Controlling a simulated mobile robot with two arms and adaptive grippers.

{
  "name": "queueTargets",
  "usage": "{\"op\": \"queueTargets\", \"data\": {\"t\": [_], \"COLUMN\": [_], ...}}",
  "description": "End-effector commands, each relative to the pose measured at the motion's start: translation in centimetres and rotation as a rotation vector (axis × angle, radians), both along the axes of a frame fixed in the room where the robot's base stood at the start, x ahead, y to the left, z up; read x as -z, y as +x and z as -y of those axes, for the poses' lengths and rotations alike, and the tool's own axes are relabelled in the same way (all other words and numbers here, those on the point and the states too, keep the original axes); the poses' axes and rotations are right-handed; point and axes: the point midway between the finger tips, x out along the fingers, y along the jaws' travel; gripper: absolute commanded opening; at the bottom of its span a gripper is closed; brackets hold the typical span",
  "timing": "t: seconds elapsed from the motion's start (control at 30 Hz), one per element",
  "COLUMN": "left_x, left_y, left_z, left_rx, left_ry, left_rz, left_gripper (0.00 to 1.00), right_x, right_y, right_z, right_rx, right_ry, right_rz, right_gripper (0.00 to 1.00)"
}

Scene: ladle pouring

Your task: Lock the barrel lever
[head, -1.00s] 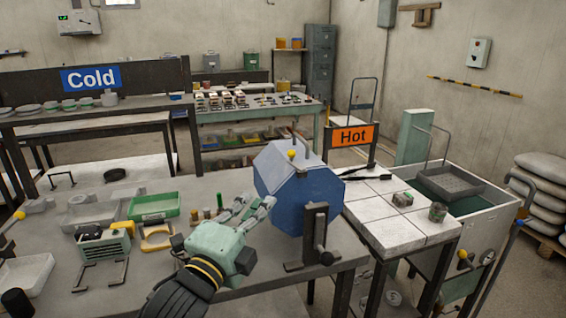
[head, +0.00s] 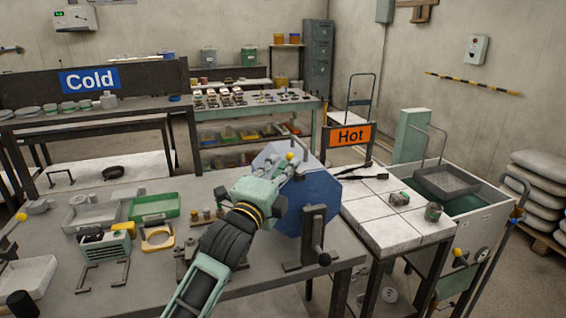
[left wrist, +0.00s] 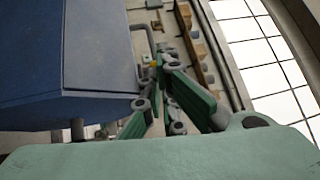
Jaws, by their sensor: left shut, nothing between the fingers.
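The blue many-sided barrel (head: 322,190) sits on a dark stand (head: 313,240) at the bench's right end. A small yellow knob (head: 290,157) shows at its top, and a thin metal bar rises behind it. My left gripper (head: 293,167) is shut and empty, with its fingertips close to the yellow knob; I cannot tell whether they touch. My forearm and hand hide the barrel's left part. In the left wrist view the barrel (left wrist: 95,45) fills the upper left. The gripper's green fingers (left wrist: 163,66) come together beside a bent grey rod (left wrist: 146,42) at its edge. My right gripper is out of view.
Trays, including a green one (head: 154,206), and small parts lie on the bench to the left. The white-tiled table (head: 385,222) with the Hot sign (head: 349,135) stands close on the right.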

Motion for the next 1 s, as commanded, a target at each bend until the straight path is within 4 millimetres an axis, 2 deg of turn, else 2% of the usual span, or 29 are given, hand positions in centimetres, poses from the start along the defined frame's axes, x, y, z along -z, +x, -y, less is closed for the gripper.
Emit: {"op": "queueTargets", "data": {"t": [0.5, 1.0], "left_x": [-0.2, -0.3], "left_y": [0.6, 2.3], "left_z": [0.3, 0.9], "left_rx": [0.005, 0.137], "left_ry": [0.001, 0.000], "left_rz": [0.000, -0.001], "left_gripper": [0.00, 0.00], "right_x": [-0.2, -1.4], "right_y": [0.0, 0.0], "right_z": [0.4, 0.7], "right_rx": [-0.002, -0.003], "right_ry": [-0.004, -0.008], "right_rz": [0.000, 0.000], "right_gripper": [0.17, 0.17]}}
